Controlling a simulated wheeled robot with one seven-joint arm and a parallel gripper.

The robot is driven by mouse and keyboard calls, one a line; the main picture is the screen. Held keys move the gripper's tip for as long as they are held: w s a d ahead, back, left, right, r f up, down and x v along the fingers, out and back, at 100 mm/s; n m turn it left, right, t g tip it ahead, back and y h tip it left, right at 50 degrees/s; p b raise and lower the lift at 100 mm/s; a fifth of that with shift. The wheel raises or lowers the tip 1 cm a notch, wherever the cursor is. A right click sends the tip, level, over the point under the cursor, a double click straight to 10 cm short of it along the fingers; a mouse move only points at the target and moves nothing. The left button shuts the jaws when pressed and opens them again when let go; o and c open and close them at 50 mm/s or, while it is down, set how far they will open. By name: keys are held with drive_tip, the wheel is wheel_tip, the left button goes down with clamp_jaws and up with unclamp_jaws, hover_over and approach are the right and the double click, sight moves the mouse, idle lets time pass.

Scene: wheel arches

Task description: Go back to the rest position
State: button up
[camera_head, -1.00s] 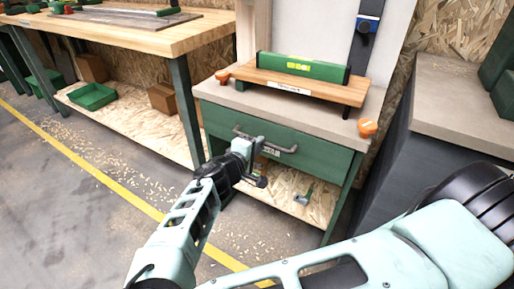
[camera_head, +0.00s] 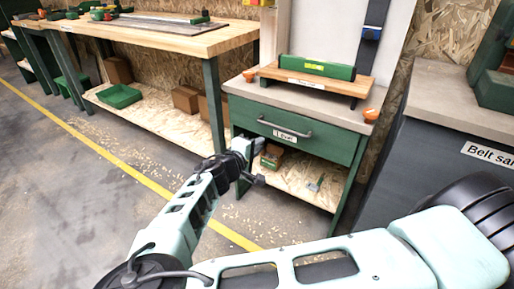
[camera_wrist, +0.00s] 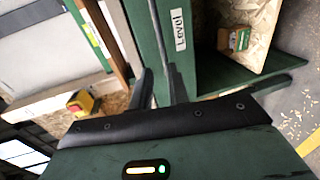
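My gripper (camera_head: 257,163) is in front of the green cabinet, low and to the left of its drawer (camera_head: 300,133). Its fingers stand apart with nothing visible between them. The drawer, labelled "Level", looks shut. Its metal handle (camera_head: 285,129) is clear of my gripper in the head view. In the wrist view the fingers (camera_wrist: 162,88) point toward the cabinet, and the "Level" label (camera_wrist: 180,30) shows beside them. My arm reaches forward from the lower right, bent at the elbow.
A green level (camera_head: 317,67) rests on a wooden stand (camera_head: 330,84) on the cabinet top. Orange knobs (camera_head: 370,114) sit at its sides. A long workbench (camera_head: 175,42) stands left, and a dark belt-sander cabinet (camera_head: 440,160) right. The floor at left is open, with wood shavings.

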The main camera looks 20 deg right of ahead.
idle(0.3)
drive_tip(key=s+d+f+m+g+y, duration=0.1)
drive_tip(key=s+f+m+g+y, duration=0.1)
drive_tip(key=s+f+g, duration=0.3)
drive_tip(key=s+d+f+m+g+y, duration=0.1)
drive_tip(key=s+f+g+y, duration=0.15)
drive_tip(key=s, duration=0.45)
drive_tip(key=s+a+r+g+y, duration=0.3)
drive_tip(key=s+a+r+y, duration=0.1)
drive_tip(key=s+a, duration=0.45)
drive_tip(key=s+a+r+n+t+y, duration=0.1)
drive_tip(key=s+a+r+n+y, duration=0.15)
drive_tip(key=s+r, duration=0.55)
drive_tip(key=s+a+r+n+t+y, duration=0.1)
drive_tip(key=s+a+r+n+y, duration=0.3)
drive_tip(key=r, duration=0.7)
wheel_tip(320, 180, up, 18)
drive_tip(key=d+m+h+p, duration=0.1)
drive_tip(key=m+p, duration=0.1)
drive_tip(key=p, duration=1.6)
drive_tip(key=shift+s+r, duration=0.15)
drive_tip(key=shift+s, duration=0.25)
